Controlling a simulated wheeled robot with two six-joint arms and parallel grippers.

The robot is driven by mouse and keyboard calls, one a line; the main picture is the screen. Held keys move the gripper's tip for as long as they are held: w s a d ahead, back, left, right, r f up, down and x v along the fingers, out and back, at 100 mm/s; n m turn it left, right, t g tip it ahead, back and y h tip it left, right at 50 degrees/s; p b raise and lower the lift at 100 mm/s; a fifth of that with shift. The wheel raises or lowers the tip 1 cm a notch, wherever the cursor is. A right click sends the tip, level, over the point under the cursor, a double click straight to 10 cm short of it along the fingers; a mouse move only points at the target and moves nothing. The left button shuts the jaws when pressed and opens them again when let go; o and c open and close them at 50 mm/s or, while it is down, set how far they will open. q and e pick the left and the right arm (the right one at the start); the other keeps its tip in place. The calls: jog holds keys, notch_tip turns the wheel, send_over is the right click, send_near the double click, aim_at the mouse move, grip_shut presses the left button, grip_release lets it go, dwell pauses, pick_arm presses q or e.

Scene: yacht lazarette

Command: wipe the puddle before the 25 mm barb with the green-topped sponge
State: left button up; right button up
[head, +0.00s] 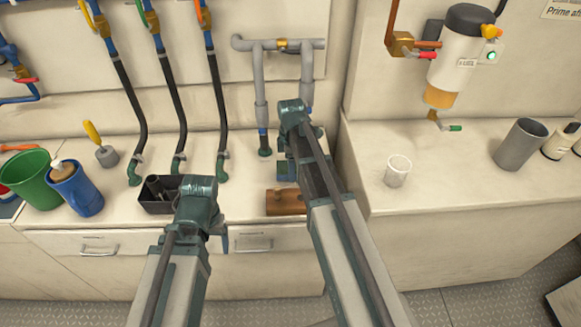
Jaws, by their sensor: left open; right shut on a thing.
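My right gripper (290,165) reaches down over the counter, beside the grey pipe loop. It is shut on a small block that my arm mostly hides; it seems to be the green-topped sponge. My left gripper (202,212) is open near the counter's front edge, just right of a black tray; its fingers are hard to make out. I cannot make out the puddle.
The black tray (153,203) holds grey things. A brown block (288,203) lies at the front edge, close to my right arm. A white cup (398,170) and grey cup (520,145) stand right.

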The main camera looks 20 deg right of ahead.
jog(key=shift+r+p, duration=1.8)
jog(key=shift+r, duration=0.4)
notch_tip(320, 180, up, 3)
jog(key=p, duration=0.3)
